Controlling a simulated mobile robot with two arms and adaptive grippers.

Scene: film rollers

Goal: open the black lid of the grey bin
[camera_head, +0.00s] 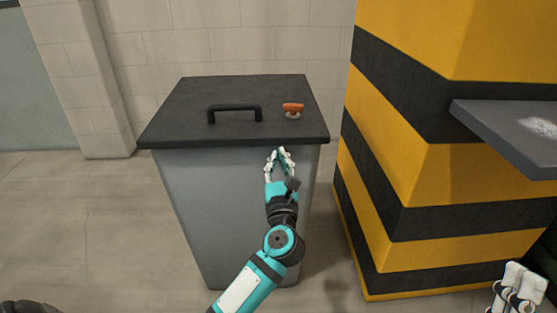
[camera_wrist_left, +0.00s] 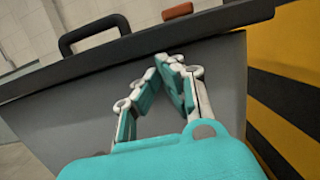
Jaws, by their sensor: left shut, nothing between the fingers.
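The grey bin (camera_head: 195,215) stands on the floor in front of me. Its black lid (camera_head: 185,105) lies flat and closed on top, with a black handle (camera_head: 235,109) and an orange knob-like part (camera_head: 292,108) on it. My left gripper (camera_head: 280,152) is shut and empty, with its fingertips just under the lid's front edge, right of the handle. In the left wrist view the fingertips (camera_wrist_left: 167,60) meet close below the lid's edge (camera_wrist_left: 130,48); I cannot tell whether they touch it. My right gripper (camera_head: 520,283) is partly in view at the bottom right corner, away from the bin.
A yellow and black striped pillar (camera_head: 400,160) stands close to the right of the bin. A dark grey shelf (camera_head: 500,128) juts out at the far right. A pale tiled wall (camera_head: 240,40) is behind the bin. The floor (camera_head: 90,230) at left is clear.

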